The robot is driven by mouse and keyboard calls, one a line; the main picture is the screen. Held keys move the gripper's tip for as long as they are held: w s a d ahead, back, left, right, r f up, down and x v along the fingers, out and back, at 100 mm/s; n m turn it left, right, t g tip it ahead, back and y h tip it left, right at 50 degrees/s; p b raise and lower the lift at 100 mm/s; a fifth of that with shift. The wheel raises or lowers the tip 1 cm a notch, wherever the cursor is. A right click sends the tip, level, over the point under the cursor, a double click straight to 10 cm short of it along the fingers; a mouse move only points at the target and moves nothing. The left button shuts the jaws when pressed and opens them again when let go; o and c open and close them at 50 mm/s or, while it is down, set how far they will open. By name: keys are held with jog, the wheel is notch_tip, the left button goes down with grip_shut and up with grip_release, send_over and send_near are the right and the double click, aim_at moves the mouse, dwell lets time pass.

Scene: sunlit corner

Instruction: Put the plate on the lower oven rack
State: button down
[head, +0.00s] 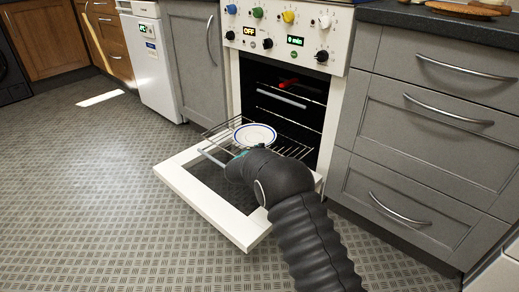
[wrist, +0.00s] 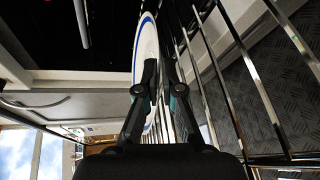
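The plate (head: 255,135), white with blue rings, lies level at the pulled-out lower oven rack (head: 290,150) in the head view. I cannot tell whether it rests on the wires or is just above them. In the wrist view the plate (wrist: 146,45) shows nearly edge-on, alongside the rack's wires (wrist: 240,50). My gripper (wrist: 158,72) has its two fingers closed in on either side of the plate's near rim. In the head view my gripper (head: 240,154) is mostly hidden by my wrist, at the plate's front edge.
The oven door (head: 215,205) is folded down under the rack. Inside the dark oven, a pale bar (head: 282,97) and a red item (head: 288,82) sit higher up. Grey drawers (head: 425,135) stand close on the right. The floor (head: 95,190) to the left is clear.

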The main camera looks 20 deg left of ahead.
jog(key=c, duration=1.6)
grip_release()
